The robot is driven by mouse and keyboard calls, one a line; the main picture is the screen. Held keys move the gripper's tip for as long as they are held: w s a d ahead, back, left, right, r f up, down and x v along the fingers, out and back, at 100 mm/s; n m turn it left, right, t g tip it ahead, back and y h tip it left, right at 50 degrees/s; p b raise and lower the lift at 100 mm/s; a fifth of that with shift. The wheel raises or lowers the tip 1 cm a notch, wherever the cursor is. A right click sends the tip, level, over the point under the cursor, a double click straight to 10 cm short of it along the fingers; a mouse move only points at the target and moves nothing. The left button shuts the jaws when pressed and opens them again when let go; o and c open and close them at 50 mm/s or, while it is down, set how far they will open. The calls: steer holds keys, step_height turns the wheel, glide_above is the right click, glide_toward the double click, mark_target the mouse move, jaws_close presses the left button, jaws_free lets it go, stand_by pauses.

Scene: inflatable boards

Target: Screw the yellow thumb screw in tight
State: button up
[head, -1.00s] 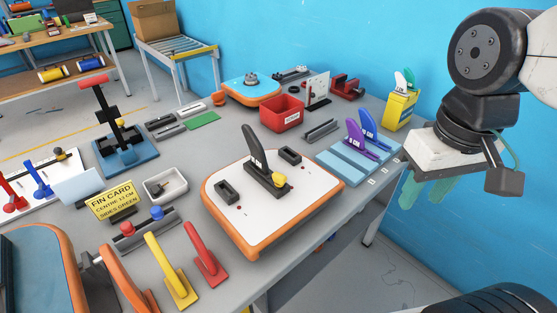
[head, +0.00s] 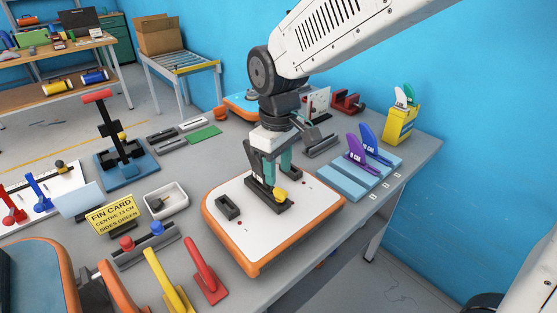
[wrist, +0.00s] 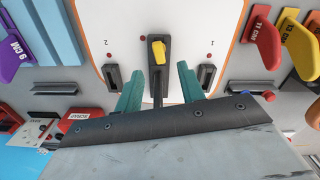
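The yellow thumb screw (head: 281,195) sits at the near end of the black centre fin base on the white, orange-edged board (head: 240,240). It also shows in the wrist view (wrist: 157,49), near the top middle. The dark fin (head: 255,162) stands upright in the base, partly hidden by my gripper. My gripper (head: 275,165) points down over the board just behind the screw. In the wrist view its two teal fingers (wrist: 160,86) are spread on either side of the fin line, with a gap to each side. The screw lies beyond the fingertips, not between them.
Two black side boxes flank the centre; the left one (head: 228,207) shows clearly. A blue fin rack (head: 355,180) stands to the right. A yellow fin card (head: 111,214), a white tray (head: 166,200) and coloured fins (head: 203,272) lie left and in front. The board's near surface is clear.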

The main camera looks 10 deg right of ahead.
mark_target(279, 189)
step_height(279, 189, down, 6)
steer(key=shift+f, duration=0.1)
stand_by(0.4)
jaws_close()
steer(key=shift+m, duration=0.8)
jaws_free()
